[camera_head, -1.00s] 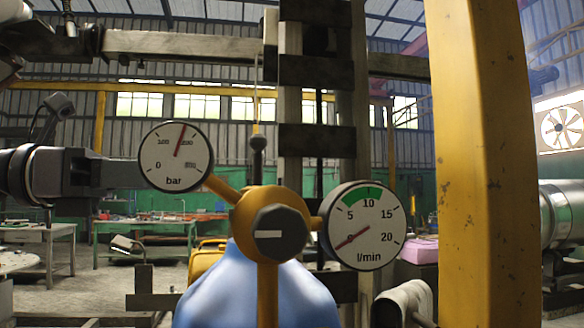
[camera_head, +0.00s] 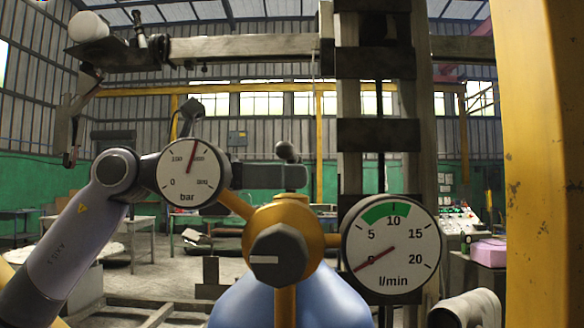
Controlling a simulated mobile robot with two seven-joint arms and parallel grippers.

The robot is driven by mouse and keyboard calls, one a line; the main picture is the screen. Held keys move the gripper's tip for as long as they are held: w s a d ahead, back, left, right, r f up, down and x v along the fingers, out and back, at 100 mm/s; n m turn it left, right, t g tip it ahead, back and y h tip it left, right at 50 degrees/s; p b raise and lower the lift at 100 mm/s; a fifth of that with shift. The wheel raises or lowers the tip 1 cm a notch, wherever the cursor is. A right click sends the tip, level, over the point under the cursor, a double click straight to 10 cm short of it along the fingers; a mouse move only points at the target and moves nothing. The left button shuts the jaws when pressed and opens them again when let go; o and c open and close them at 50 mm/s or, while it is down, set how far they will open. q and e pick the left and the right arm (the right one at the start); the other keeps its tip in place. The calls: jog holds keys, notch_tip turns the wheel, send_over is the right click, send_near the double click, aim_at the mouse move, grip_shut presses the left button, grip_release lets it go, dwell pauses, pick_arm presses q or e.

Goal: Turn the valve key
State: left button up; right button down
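A blue cylinder (camera_head: 290,305) stands in front of me with a yellow regulator body on top. A dark faceted knob (camera_head: 278,254) sits on the regulator front, its white mark pointing left. Behind it rises a dark round-topped piece (camera_head: 287,152), perhaps the valve key; its lower part is hidden. My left gripper (camera_head: 288,177) reaches in from the left, passing behind the bar gauge (camera_head: 193,172), and its dark end overlaps the area just below the round top. I cannot tell whether it touches or grips it; its fingers are not distinct. My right gripper is not in view.
The l/min gauge (camera_head: 390,249) at right reads about zero. A yellow post (camera_head: 545,160) stands at the right, and a grey column (camera_head: 377,140) rises behind the gauges. Work tables stand farther back.

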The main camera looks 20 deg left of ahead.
pick_arm(q)
jog(key=shift+w+d, duration=0.25)
jog(key=shift+d, duration=0.3)
jog(key=shift+c, duration=0.4)
grip_shut()
jog(key=shift+n+t+y, duration=0.3)
jog(key=shift+n+t, duration=0.1)
jog(key=shift+t, duration=0.2)
jog(key=shift+o, duration=0.4)
grip_release()
